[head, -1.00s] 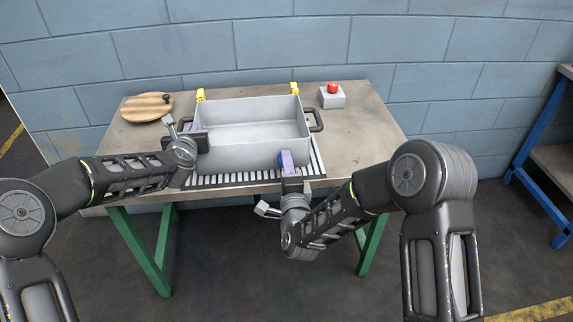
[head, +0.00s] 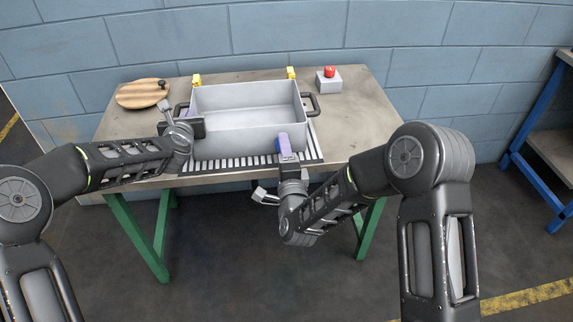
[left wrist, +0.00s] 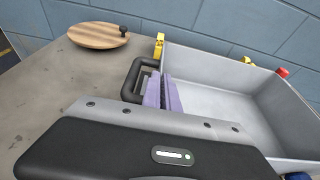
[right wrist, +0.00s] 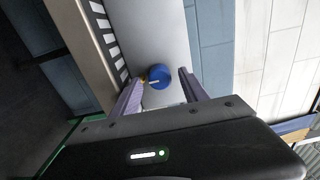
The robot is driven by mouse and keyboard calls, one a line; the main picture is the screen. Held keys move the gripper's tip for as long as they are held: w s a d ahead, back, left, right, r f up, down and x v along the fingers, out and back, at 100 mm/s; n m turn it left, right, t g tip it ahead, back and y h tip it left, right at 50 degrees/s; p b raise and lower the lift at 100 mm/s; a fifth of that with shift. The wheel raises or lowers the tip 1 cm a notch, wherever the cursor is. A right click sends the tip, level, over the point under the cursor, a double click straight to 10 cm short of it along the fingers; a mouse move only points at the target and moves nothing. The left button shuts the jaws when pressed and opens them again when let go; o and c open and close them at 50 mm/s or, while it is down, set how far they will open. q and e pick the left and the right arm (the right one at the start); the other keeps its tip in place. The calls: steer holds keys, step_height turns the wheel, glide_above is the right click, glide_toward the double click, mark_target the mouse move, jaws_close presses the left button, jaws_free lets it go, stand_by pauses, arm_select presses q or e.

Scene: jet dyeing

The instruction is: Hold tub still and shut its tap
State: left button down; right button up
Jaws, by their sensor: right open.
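The grey open tub (head: 235,136) sits upright on a slatted rack on the table. It also shows in the left wrist view (left wrist: 238,98). My left gripper (left wrist: 163,82) is at the tub's left side beside its dark handle (left wrist: 136,70). Its purple fingers are close together and appear shut on the tub's left wall. The blue tap (right wrist: 158,76) is on the tub's front wall. My right gripper (right wrist: 157,80) is open, with a finger on each side of the tap and a gap around it. In the head view the right gripper partly hides the tap.
A round wooden board (head: 142,94) with a dark knob lies at the table's back left. A red button on a grey box (head: 328,82) stands at the back right. Yellow blocks (head: 291,73) stand behind the tub. The table's right part is clear.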

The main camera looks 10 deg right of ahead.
steer(key=s, duration=1.1)
steer(key=shift+s, duration=0.3)
stand_by(0.3)
arm_select(q)
steer(key=c, duration=1.6)
jaws_free()
steer(key=shift+o, duration=0.2)
steer(key=shift+s, duration=0.15)
steer(key=v, duration=1.1)
steer(key=shift+s, duration=0.35)
